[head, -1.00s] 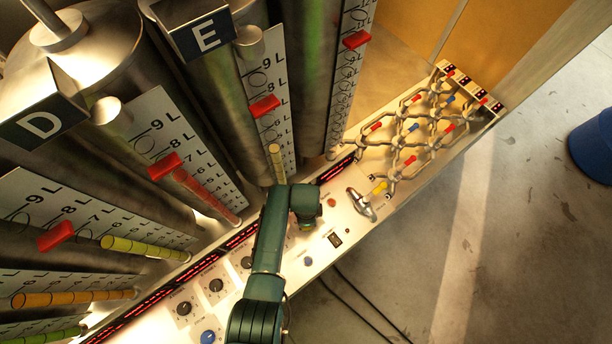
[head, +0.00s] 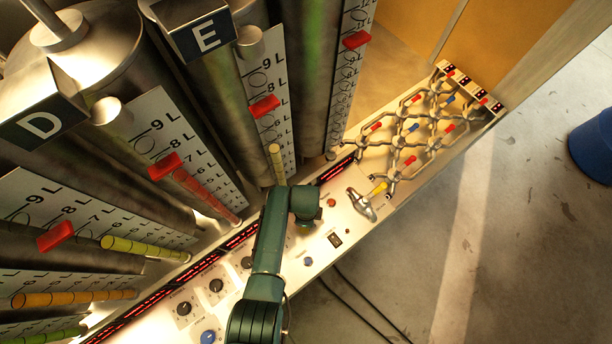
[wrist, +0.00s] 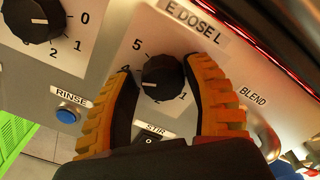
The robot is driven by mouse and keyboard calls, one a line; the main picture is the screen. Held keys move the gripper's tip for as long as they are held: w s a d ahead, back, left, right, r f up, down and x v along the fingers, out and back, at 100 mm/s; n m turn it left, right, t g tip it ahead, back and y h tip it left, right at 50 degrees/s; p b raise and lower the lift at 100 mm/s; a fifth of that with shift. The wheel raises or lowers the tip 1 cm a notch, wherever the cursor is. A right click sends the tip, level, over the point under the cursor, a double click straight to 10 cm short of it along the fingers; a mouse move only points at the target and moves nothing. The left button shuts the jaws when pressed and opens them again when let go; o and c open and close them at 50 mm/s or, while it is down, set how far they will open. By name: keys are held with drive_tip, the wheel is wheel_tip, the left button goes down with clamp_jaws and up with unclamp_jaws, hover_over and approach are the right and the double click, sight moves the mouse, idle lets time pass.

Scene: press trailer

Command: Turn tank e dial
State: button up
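The tank E dial (wrist: 163,77) is a black round knob under the "E DOSE L" label (wrist: 194,21) in the wrist view. My gripper (wrist: 160,78) has one orange-ridged finger on each side of the knob. The fingers are apart, with the knob between them. The right finger is very close to the knob; I cannot tell whether it touches. A small gap shows at the left finger. In the head view, my arm hides the dial and the fingertips. Tank E's sign (head: 207,37) stands above.
Another black dial (wrist: 34,17) is at the upper left of the wrist view, with the blue RINSE button (wrist: 67,114) below it. The STIR switch (wrist: 149,140) is just below the E dial. A metal handle (head: 361,204) and pipe lattice (head: 410,135) lie to the right.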

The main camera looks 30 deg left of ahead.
drive_tip(key=shift+o, duration=1.1)
drive_tip(key=shift+w+r, duration=0.1)
drive_tip(key=shift+r, duration=0.2)
wheel_tip(320, 180, up, 12)
drive_tip(key=shift+f, duration=0.2)
